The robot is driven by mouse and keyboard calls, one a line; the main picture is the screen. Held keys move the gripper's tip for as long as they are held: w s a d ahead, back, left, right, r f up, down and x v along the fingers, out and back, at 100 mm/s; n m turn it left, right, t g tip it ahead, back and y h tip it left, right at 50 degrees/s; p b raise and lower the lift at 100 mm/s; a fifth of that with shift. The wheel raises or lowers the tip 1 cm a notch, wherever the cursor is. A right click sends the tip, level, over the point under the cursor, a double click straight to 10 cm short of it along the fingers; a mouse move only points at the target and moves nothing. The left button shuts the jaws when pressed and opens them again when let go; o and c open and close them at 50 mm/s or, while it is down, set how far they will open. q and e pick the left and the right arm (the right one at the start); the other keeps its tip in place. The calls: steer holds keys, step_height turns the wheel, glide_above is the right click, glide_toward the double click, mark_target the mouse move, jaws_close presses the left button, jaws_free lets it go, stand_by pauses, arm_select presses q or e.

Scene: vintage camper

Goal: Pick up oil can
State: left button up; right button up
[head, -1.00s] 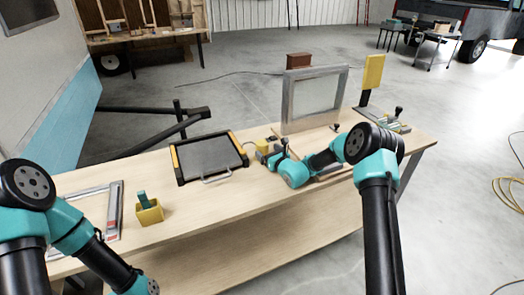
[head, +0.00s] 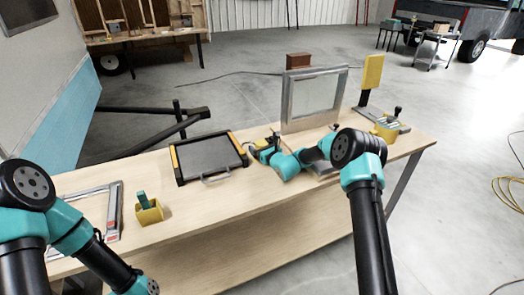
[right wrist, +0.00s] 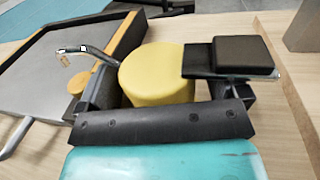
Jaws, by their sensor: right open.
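The oil can is a small yellow round can (right wrist: 157,75) with a thin curved metal spout pointing left in the right wrist view. In the head view the can (head: 261,142) stands on the workbench just right of the black tray-like case, partly hidden by my right gripper. My right gripper (head: 268,147) is low over the bench at the can. In the right wrist view its open jaws (right wrist: 168,76) have one dark finger left of the can and one right, with a visible gap on the right. My left arm shows at lower left; its gripper is out of frame.
The black and yellow case (head: 208,158) lies close left of the can. A grey metal frame (head: 312,98) stands upright behind my right arm. A yellow bin (head: 149,212) and a flat frame (head: 114,210) are at left. A yellow container (head: 386,128) is at the right end.

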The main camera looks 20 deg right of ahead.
mark_target(261, 142)
steer(key=c, duration=1.1)
steer(key=shift+r, duration=0.1)
steer(key=shift+r, duration=0.6)
step_height(261, 142, up, 2)
steer(key=shift+r, duration=0.2)
steer(key=s+a, duration=0.1)
steer(key=s, duration=0.4)
steer(key=s+a, duration=0.2)
steer(key=s, duration=0.3)
steer(key=s+a+r, duration=0.1)
steer(key=s, duration=0.4)
steer(key=shift+s+a+r, duration=0.1)
steer(key=shift+s+a, duration=0.05)
steer(key=shift+s, duration=0.1)
